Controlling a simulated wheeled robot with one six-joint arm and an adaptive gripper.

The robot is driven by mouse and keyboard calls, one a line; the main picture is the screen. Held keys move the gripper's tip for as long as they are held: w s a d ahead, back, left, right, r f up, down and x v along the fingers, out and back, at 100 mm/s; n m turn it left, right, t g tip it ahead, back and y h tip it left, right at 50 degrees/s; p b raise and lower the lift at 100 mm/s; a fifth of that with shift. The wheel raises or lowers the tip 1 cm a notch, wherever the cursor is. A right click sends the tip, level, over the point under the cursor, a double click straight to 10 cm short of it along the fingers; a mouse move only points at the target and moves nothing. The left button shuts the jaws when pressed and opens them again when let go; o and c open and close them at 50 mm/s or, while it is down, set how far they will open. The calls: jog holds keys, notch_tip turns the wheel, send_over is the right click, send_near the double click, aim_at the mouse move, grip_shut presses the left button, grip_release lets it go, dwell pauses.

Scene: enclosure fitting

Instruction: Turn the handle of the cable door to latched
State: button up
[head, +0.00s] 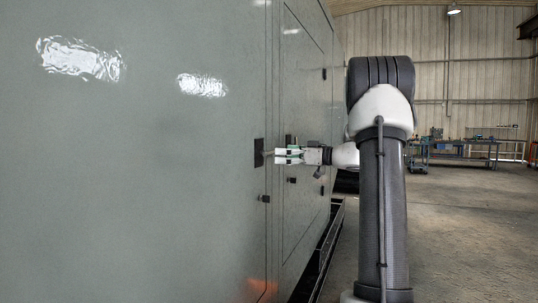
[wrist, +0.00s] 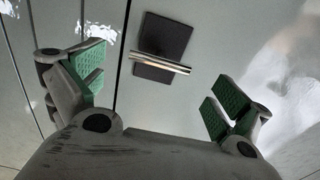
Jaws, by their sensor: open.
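The handle (wrist: 162,63) is a shiny bar across a dark plate (wrist: 170,35) on the grey-green enclosure face. In the wrist view it lies crosswise to the nearby door seam, slightly tilted. In the head view the dark plate (head: 258,152) shows near the panel's right edge. My gripper (wrist: 157,80) is open, its green-padded fingers apart on either side of the handle, with no visible contact. In the head view my gripper (head: 288,155) is close to the panel, at the plate's height. No marking for latched is readable.
The large grey-green enclosure wall (head: 150,200) fills the left. More small dark fittings (head: 264,198) sit along the door edges. Concrete floor (head: 460,230) lies open at the right, with workbenches (head: 465,150) far back.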

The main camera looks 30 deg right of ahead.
aim_at(271, 153)
jog(key=x, duration=0.5)
jog(key=shift+w+a, duration=0.25)
jog(key=shift+w, duration=0.05)
jog(key=c, duration=0.9)
